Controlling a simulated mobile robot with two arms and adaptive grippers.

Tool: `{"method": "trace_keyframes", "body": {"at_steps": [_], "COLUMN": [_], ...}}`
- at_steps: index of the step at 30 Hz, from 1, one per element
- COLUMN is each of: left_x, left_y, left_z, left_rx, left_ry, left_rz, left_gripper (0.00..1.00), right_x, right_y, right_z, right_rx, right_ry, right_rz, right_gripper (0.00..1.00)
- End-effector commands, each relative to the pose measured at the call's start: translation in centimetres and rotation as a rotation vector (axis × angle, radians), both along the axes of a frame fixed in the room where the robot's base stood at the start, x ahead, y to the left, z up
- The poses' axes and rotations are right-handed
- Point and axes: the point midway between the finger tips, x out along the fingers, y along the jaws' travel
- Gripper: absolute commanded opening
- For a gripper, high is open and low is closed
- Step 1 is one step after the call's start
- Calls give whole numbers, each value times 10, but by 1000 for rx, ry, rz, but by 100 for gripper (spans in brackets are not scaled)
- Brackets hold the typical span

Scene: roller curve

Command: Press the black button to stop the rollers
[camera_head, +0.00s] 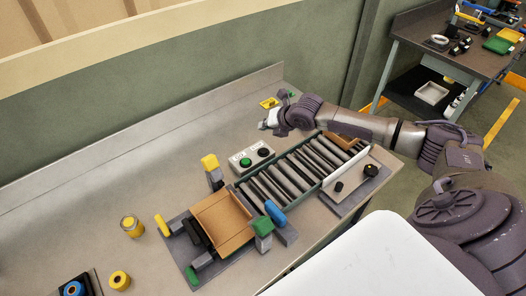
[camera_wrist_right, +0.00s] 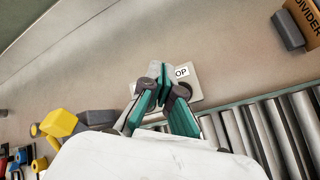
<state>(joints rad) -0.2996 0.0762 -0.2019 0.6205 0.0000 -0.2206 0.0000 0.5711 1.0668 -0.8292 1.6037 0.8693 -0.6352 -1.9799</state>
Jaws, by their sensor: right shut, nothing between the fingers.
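The black button (camera_head: 263,152) sits beside a green button (camera_head: 245,162) on a pale control box (camera_head: 252,167) at the near-wall side of the rollers. My right gripper (camera_head: 266,126) appears just above the box in the head view, at the end of the arm coming from the right. In the right wrist view my right gripper (camera_wrist_right: 164,78) is shut and empty, its fingertips in front of the box (camera_wrist_right: 194,88). Letters "OP" show on the box's label; both buttons are hidden behind the gripper there. My left gripper is in neither view.
The roller conveyor (camera_head: 295,172) runs right of the box, with an open cardboard box (camera_head: 222,220) at its lower end and another carton (camera_head: 345,141) at its far end. A yellow-topped post (camera_head: 210,162) stands left of the control box. The bench behind is mostly clear.

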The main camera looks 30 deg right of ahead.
Motion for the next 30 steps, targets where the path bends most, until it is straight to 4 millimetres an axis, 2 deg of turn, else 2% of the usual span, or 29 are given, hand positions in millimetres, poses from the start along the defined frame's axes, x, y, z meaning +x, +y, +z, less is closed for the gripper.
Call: {"method": "trace_keyframes", "body": {"at_steps": [1, 4, 12, 19, 30], "left_x": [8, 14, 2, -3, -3], "left_y": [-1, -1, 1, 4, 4], "left_z": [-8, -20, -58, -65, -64], "left_rx": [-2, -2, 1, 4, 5], "left_ry": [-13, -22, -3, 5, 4], "left_rz": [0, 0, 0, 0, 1], "left_gripper": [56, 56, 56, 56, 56], "right_x": [0, 0, 0, 0, 0], "right_y": [0, 0, 1, 0, 0], "right_z": [-10, -22, -62, -79, -80], "right_rx": [0, 0, 1, 0, -1], "right_ry": [1, 1, 0, 0, 1], "right_rz": [1, 1, 1, 0, -1], "right_gripper": [0, 0, 0, 0, 0]}}
